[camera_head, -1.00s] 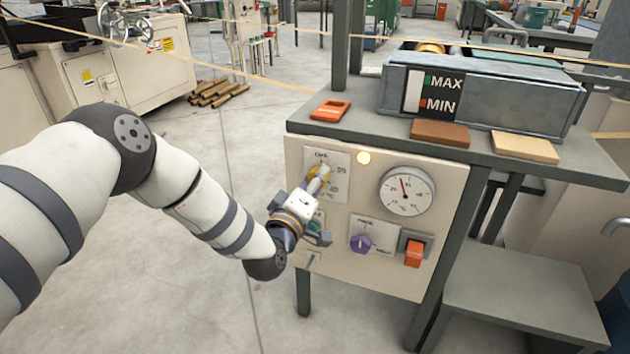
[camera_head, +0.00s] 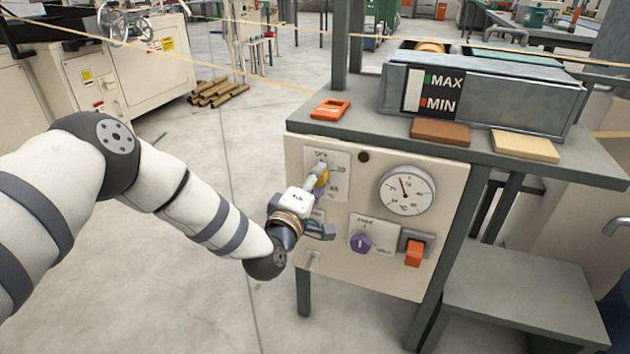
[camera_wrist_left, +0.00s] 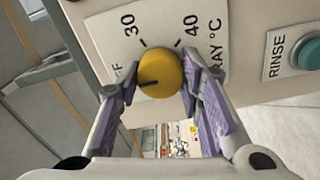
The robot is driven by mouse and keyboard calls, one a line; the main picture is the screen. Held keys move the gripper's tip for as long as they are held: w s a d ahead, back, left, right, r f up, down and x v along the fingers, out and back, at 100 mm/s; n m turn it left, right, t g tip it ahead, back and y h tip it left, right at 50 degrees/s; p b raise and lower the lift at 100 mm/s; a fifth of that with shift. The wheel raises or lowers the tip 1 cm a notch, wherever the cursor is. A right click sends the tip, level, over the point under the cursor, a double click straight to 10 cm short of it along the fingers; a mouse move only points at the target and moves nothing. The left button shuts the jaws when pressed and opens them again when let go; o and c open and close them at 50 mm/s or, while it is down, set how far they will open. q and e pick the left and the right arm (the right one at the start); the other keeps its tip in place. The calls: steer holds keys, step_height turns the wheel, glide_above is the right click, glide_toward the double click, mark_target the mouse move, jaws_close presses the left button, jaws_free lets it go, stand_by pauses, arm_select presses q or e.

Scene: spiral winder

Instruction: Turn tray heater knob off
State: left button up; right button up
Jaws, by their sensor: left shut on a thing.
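The yellow tray heater knob (camera_head: 322,178) is on the upper left of the cream control panel. In the left wrist view the knob (camera_wrist_left: 161,70) has its black pointer line turned left, toward the partly hidden OFF label. My left gripper (camera_head: 317,177) is at the knob and shut on it. In the left wrist view its purple-padded fingers (camera_wrist_left: 160,74) stand on either side of the knob. My right gripper is not in view.
A dark lamp (camera_head: 364,157), a dial gauge (camera_head: 407,191), a purple knob (camera_head: 360,243) and an orange switch (camera_head: 414,253) are to the right on the panel. A green RINSE button (camera_wrist_left: 309,54) is close by. The bench top (camera_head: 360,136) overhangs above.

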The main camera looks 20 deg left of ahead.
arm_select(q)
steer(key=o, duration=1.2)
steer(key=shift+c, duration=0.2)
steer(key=shift+s, duration=0.1)
steer(key=s, duration=1.2)
steer(key=shift+a, duration=0.15)
steer(key=shift+w, duration=0.1)
